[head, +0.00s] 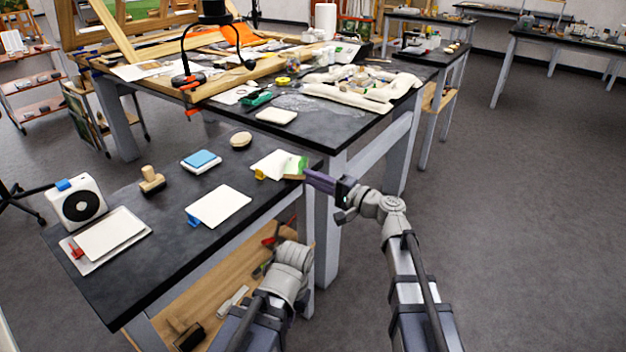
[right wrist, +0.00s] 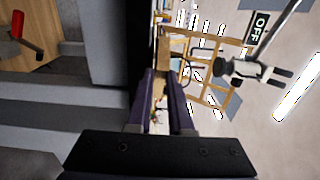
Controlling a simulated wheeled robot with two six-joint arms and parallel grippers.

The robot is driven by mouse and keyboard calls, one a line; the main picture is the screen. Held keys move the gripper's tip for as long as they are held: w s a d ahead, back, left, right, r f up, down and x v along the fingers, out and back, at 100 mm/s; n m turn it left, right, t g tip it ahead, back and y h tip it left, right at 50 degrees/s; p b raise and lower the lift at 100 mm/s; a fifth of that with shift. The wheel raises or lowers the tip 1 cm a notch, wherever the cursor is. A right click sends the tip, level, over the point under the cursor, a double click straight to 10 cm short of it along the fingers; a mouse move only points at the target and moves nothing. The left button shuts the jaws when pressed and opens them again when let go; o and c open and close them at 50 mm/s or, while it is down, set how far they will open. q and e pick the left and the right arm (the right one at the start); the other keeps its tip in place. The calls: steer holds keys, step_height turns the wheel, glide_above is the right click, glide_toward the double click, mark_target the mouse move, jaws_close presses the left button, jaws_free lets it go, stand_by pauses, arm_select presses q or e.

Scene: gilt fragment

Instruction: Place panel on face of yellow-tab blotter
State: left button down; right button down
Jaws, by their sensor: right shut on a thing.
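My right gripper (head: 309,177) is shut on the panel (head: 295,166), a small block with a green and pale face, at the right end of the near dark table. The panel is by the right edge of the yellow-tab blotter (head: 270,163), a white sheet with a yellow tab (head: 260,174). I cannot tell whether they touch. In the right wrist view, the purple fingers (right wrist: 162,88) close on a tan edge of the panel (right wrist: 163,58). My left arm's wrist (head: 292,258) is low, beside the table's front edge; its fingers are not clear.
A blue-tab blotter (head: 221,205), a red-tab board (head: 110,235), a blue-topped pad (head: 201,161), a wooden stamp (head: 151,179), a round wooden item (head: 241,139) and a white fan box (head: 78,202) stand on the near table. A cluttered larger table (head: 330,122) adjoins behind.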

steer(key=shift+f, duration=0.25)
steer(key=c, duration=0.8)
jaws_free()
steer(key=shift+r, duration=0.1)
steer(key=v, duration=1.2)
steer(key=shift+r+p, duration=0.35)
steer(key=shift+p, duration=0.05)
